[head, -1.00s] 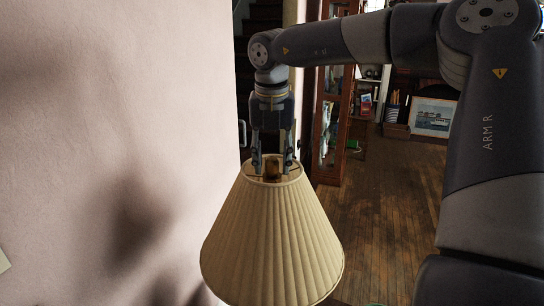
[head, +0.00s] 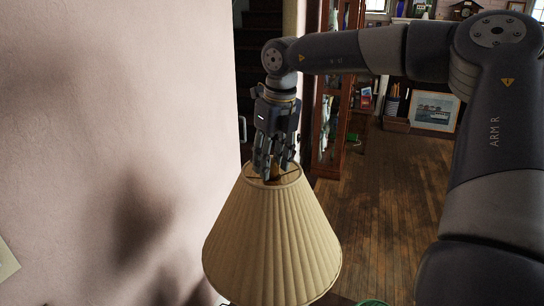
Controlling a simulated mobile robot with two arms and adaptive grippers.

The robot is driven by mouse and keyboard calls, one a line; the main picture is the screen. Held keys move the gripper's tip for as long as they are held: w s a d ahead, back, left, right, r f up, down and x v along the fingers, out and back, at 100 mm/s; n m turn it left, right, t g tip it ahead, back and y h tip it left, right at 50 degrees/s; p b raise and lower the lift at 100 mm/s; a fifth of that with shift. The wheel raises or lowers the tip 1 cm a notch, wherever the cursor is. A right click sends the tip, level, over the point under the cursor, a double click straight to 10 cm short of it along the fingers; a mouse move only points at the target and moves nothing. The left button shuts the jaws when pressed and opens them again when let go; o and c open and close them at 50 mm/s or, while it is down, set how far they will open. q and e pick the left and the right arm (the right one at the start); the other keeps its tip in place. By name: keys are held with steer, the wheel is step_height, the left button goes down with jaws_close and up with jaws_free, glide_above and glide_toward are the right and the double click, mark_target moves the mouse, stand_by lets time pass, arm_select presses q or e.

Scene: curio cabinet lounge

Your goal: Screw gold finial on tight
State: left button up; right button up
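The gold finial (head: 277,173) is a small brownish-gold piece at the top centre of a pleated cream lampshade (head: 272,240). Only part of it shows between my fingers. My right gripper (head: 274,172) points straight down at the shade's top opening, with its fingertips around the finial. The gripper is turned at an angle to the camera, so I cannot tell whether the fingers touch the finial or stand clear of it. My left gripper is out of view.
A pale wall (head: 110,150) stands close on the left, with a switch plate (head: 6,260) low on it. A glass-fronted wooden cabinet (head: 330,110) stands behind the lamp. The wooden floor (head: 385,210) to the right is open.

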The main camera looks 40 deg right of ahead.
steer(key=n+p, duration=0.2)
steer(key=n, duration=0.2)
steer(key=shift+r+y, duration=0.1)
steer(key=shift+y, duration=0.2)
steer(key=n+p, duration=0.2)
steer(key=n, duration=0.1)
steer(key=shift+n, duration=0.4)
steer(key=n+p, duration=0.1)
steer(key=n, duration=0.2)
steer(key=shift+g+y, duration=0.3)
steer(key=shift+y, duration=0.1)
steer(key=shift+n+p, duration=0.45)
steer(key=shift+n, duration=0.95)
